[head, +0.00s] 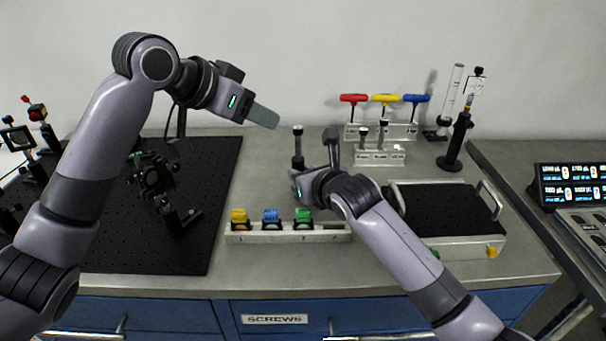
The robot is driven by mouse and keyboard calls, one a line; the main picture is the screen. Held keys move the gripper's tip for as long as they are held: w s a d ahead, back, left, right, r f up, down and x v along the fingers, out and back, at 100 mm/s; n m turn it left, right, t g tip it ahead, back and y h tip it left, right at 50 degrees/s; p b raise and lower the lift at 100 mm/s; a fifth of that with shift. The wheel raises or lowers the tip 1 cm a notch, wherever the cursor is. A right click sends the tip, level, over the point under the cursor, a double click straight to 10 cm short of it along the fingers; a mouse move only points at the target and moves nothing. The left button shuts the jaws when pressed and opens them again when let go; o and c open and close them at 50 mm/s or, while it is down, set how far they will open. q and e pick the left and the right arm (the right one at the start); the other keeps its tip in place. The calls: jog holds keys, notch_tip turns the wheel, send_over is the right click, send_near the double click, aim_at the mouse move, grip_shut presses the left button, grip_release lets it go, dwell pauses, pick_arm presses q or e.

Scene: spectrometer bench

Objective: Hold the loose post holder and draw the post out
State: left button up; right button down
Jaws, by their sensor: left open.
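A dark post holder (297,162) stands upright near the back middle of the bench. A thin post (298,143) with a black top rises out of it. My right gripper (295,178) is low at the holder, reaching in from the right. Its fingers are mostly hidden by its own hand, so I cannot tell whether they touch or grip the holder. The holder's lower end is hidden too. My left gripper (264,116) is open and empty, in the air up and to the left of the post, apart from it.
A black breadboard (215,190) with optic mounts lies at the left. A rack (288,237) with yellow, blue and green pieces sits in front. Hex keys (384,98), a small post rack (379,157), a tall post stand (450,162) and a black-topped case (450,210) are at the right.

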pick_arm(q)
jog(key=n+t, duration=0.2)
jog(key=t, duration=0.2)
send_near(297, 142)
jog(key=shift+x, duration=4.2)
jog(key=shift+a, duration=0.1)
grip_shut()
